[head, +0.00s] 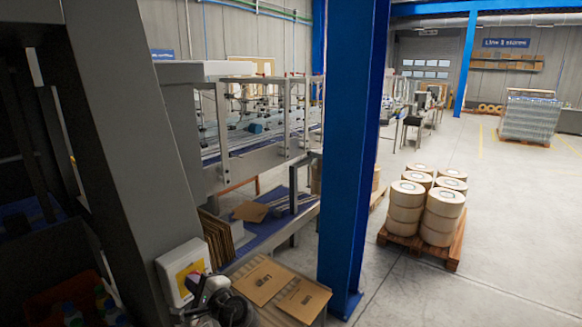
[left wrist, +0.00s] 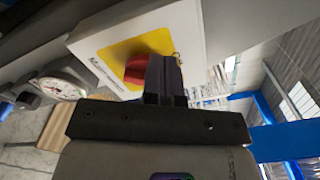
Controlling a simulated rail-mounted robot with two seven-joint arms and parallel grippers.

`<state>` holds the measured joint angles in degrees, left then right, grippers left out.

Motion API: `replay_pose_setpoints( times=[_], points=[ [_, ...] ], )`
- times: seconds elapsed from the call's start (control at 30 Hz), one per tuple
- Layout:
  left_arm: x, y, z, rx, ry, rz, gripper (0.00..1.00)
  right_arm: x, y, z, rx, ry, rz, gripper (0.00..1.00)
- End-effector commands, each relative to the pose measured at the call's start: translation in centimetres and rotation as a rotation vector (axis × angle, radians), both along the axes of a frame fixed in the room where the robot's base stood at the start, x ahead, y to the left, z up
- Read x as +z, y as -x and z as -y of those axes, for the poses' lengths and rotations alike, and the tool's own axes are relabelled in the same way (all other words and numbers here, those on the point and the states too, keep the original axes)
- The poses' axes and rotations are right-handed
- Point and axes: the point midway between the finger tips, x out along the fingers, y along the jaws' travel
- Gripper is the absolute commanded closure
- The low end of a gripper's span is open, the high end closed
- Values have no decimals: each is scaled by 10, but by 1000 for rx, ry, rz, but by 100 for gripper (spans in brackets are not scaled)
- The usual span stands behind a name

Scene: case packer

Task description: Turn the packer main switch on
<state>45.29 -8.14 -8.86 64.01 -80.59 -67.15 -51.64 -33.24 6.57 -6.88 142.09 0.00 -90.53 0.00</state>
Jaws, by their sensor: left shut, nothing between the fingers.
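The packer main switch is a white box (head: 182,271) on the grey machine post, low in the head view. Its yellow plate and red knob (left wrist: 137,71) show in the left wrist view, with the box's white edge (left wrist: 190,35) around the plate. My left gripper (head: 197,284) is in front of the box in the head view. In the left wrist view its dark fingers (left wrist: 163,75) are shut and empty. They overlap the right side of the red knob; I cannot tell whether they touch it. Part of the knob is hidden behind them. My right gripper is not in view.
A round gauge (left wrist: 62,88) sits left of the switch in the left wrist view. A blue column (head: 347,160) stands right of the packer. Flat cartons (head: 263,281) lie in front.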

Motion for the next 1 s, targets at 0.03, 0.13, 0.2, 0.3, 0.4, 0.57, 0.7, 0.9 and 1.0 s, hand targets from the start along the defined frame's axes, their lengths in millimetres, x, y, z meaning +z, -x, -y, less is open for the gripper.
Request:
replay_pose_setpoints(
  times=[0.03, 0.13, 0.2, 0.3, 0.4, 0.57, 0.7, 0.9, 1.0],
  points=[
    [2, 3, 5, -2, 1, -1, 100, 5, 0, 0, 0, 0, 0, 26],
    [2, 11, 15, -2, 1, -1, 100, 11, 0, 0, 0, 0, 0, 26],
    [2, 15, 21, -1, 1, -1, 100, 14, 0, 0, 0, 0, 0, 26],
    [2, 22, 30, -1, 1, -1, 100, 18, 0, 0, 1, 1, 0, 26],
    [1, 27, 36, -1, 0, -1, 100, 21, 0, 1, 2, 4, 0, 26],
    [0, 31, 42, 0, 0, 0, 100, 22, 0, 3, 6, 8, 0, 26],
    [0, 32, 43, 0, 0, 0, 100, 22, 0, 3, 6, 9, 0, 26],
    [0, 32, 43, 0, 1, -2, 100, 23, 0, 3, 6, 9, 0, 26],
    [-4, 34, 42, 1, -1, -16, 100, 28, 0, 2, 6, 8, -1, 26]
  ],
)
